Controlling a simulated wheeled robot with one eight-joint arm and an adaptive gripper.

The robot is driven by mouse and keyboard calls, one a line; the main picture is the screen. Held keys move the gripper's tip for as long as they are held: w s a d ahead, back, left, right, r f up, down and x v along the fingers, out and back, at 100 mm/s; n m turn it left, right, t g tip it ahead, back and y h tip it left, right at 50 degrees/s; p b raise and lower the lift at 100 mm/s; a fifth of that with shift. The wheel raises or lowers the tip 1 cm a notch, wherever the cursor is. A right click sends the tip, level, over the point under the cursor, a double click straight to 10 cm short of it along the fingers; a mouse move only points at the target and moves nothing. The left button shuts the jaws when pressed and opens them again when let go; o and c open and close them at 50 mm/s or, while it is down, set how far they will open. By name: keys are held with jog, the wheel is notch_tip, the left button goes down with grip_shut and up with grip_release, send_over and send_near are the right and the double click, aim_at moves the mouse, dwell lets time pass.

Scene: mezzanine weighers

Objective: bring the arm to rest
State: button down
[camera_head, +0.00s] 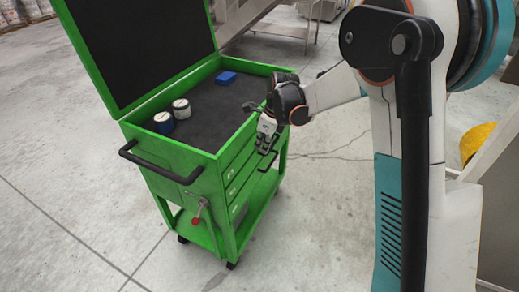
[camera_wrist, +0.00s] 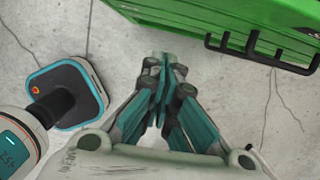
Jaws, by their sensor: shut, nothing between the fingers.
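My gripper (camera_head: 265,146) hangs at the right side of the green tool cart (camera_head: 182,158) in the head view, beside its upper edge and drawers. In the wrist view my gripper (camera_wrist: 165,65) is shut with its fingers together and nothing between them. It points down toward the bare concrete floor, with the cart (camera_wrist: 215,18) and a black drawer handle (camera_wrist: 262,50) near the top right. My arm (camera_head: 335,88) is bent and reaches left from its column.
On the cart's black top are two white-lidded round containers (camera_head: 163,123) (camera_head: 181,108) and a blue block (camera_head: 226,78). The cart's black-lined lid (camera_head: 140,45) stands open. A yellow object (camera_head: 476,142) is at the right edge. Open concrete floor (camera_head: 70,215) lies left.

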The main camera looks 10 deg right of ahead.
jog(key=s+d+r+n+t+h, duration=0.1)
jog(key=s+d+r+n+t, duration=0.35)
jog(key=s+r+n, duration=0.9)
jog(key=s+d+r+n, duration=0.1)
jog(key=s+d+n, duration=0.1)
jog(key=s+n, duration=0.3)
jog(key=s+d+r+n+h, duration=0.1)
jog(key=s+d+n, duration=0.2)
jog(key=s, duration=1)
jog(key=shift+n+t, duration=0.45)
jog(key=shift+n, duration=1.2)
jog(key=shift+d, duration=0.1)
